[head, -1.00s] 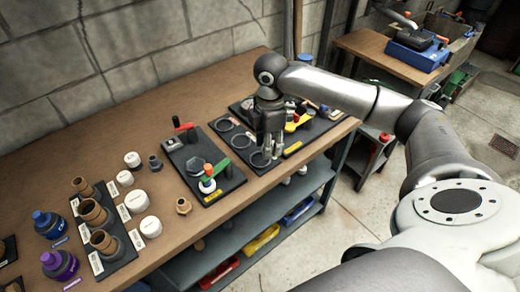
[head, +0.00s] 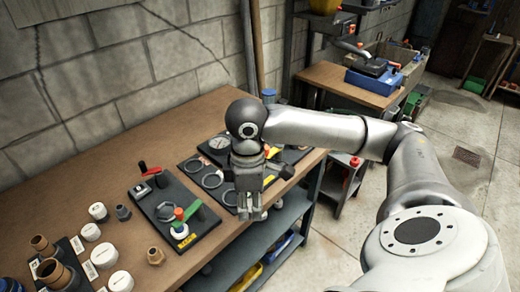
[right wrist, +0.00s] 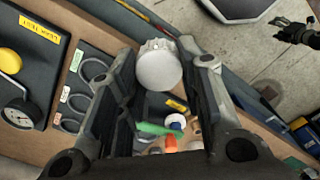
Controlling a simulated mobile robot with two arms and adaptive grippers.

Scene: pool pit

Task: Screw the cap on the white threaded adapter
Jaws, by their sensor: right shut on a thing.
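My right gripper (head: 253,211) is over the front edge of the workbench, to the right of the valve board. In the right wrist view its fingers (right wrist: 167,66) are shut on a white round cap (right wrist: 158,66) with a ribbed edge. In the head view the cap is hidden or too small to tell. A white threaded adapter (head: 181,229) stands on the valve board (head: 160,212), by a green handle and an orange part. It also shows small in the right wrist view (right wrist: 177,121), apart from the cap. A dark gripper shape (right wrist: 293,30), seemingly my left, shows far off; its jaws are unclear.
A board with round rings and a gauge (head: 211,180) lies behind my right gripper. White caps (head: 103,255) and brown fittings (head: 44,245) stand at the left. A loose brass fitting (head: 155,256) sits by the valve board. A shelf with bins (head: 281,245) is below.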

